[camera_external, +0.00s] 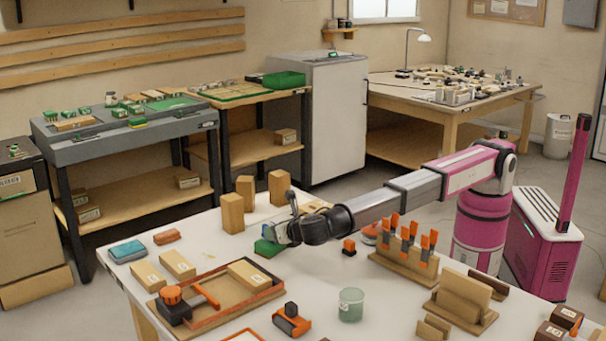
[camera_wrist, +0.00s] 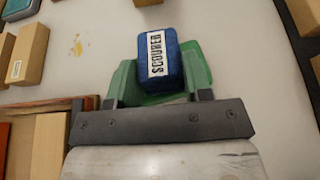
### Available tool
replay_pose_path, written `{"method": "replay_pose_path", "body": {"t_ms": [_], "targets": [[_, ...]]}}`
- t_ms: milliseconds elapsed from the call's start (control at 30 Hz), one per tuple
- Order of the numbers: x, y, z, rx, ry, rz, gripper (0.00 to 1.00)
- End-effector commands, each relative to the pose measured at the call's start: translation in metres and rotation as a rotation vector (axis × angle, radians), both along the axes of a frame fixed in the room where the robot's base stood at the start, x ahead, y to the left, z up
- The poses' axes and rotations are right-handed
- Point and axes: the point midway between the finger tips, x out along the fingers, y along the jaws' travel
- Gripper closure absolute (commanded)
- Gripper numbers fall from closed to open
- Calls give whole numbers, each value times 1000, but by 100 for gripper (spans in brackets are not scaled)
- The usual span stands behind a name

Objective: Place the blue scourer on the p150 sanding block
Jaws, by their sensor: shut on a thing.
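The blue scourer (camera_wrist: 158,62), a small block with a white label reading SCOURER, is just beyond my gripper (camera_wrist: 158,97) in the wrist view. My gripper is shut on it. Green surfaces (camera_wrist: 196,68) show beside and behind the scourer; I cannot tell whether they belong to a separate thing. In the external view, my gripper (camera_external: 279,236) is low over the white table, beside a green shape (camera_external: 267,248). No P150 marking is readable, so I cannot tell which thing is the sanding block.
Three upright wooden blocks (camera_external: 246,192) stand behind my gripper. A teal-topped thing (camera_external: 127,250) and an orange block (camera_external: 167,237) lie at the left. A wooden tray (camera_external: 230,308), a green cup (camera_external: 351,304) and a tool rack (camera_external: 404,266) are nearer. Bare table lies left of my gripper.

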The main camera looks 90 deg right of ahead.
Motion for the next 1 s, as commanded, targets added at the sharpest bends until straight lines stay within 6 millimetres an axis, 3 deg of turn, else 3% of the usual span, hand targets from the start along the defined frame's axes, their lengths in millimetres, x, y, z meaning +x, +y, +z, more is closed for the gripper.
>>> {"method": "replay_pose_path", "body": {"t_ms": [200, 233, 300, 767, 967, 1000], "targets": [[0, 0, -3, -1, 1, 0, 78], [0, 0, -3, -1, 1, 0, 44], [0, 0, -2, -1, 1, 0, 29], [-4, 4, 2, 0, 0, 1, 29], [-22, 22, 13, 0, 0, 2, 29], [-20, 20, 22, 1, -1, 1, 29]]}}
